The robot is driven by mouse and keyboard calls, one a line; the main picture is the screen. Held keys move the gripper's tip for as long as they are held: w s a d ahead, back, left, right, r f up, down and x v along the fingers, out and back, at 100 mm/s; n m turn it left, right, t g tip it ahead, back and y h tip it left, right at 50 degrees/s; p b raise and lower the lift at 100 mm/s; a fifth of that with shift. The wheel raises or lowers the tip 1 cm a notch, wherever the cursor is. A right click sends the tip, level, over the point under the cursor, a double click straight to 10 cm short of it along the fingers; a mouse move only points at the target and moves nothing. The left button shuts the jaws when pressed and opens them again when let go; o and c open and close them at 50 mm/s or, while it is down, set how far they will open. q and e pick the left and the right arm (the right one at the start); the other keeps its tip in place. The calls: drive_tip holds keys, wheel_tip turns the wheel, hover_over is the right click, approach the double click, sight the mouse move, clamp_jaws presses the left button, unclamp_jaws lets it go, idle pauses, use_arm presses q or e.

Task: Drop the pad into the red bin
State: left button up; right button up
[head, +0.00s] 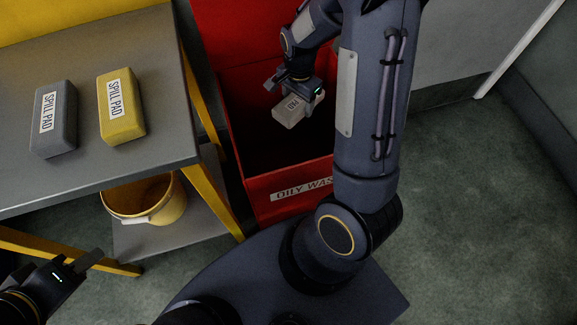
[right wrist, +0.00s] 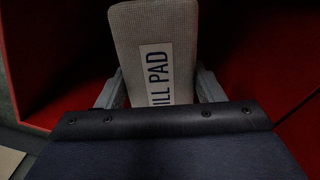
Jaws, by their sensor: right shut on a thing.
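A light grey-white spill pad (head: 292,112) is held in my right gripper (head: 290,95), over the open red bin (head: 318,180) in the head view. The right wrist view shows the pad (right wrist: 165,40) tilted between the two fingers, with its label partly covered by my gripper's body. The red bin walls (right wrist: 245,60) show around and behind the pad. The bin's front label reads "OILY WAS", with the rest hidden by my right arm. My left gripper (head: 80,268) is at the lower left of the head view, away from the pads; its opening is unclear.
A grey spill pad (head: 56,120) and a yellow spill pad (head: 121,107) lie on the grey table (head: 85,178) at left. A yellow bucket (head: 150,198) stands on the shelf below. Green floor (head: 455,200) is clear at right.

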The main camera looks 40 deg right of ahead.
drive_tip(key=o, duration=1)
drive_tip(key=shift+o, duration=0.2)
wheel_tip(320, 180, up, 8)
drive_tip(key=p, duration=0.3)
drive_tip(key=s+a+r+n+t+y, duration=0.2)
drive_tip(key=s+a+r+n+t, duration=0.1)
drive_tip(key=s+a+r+n, duration=0.5)
drive_tip(key=s+a+r+n+t+y, duration=0.2)
drive_tip(key=s+a+r+n+t, duration=0.25)
drive_tip(key=s, duration=0.45)
wheel_tip(320, 180, up, 20)
drive_tip(key=n+g+p, duration=0.1)
drive_tip(key=g+p, duration=0.1)
drive_tip(key=p, duration=1.8)
drive_tip(key=shift+a+r+p, duration=0.2)
drive_tip(key=shift+a+p, duration=0.2)
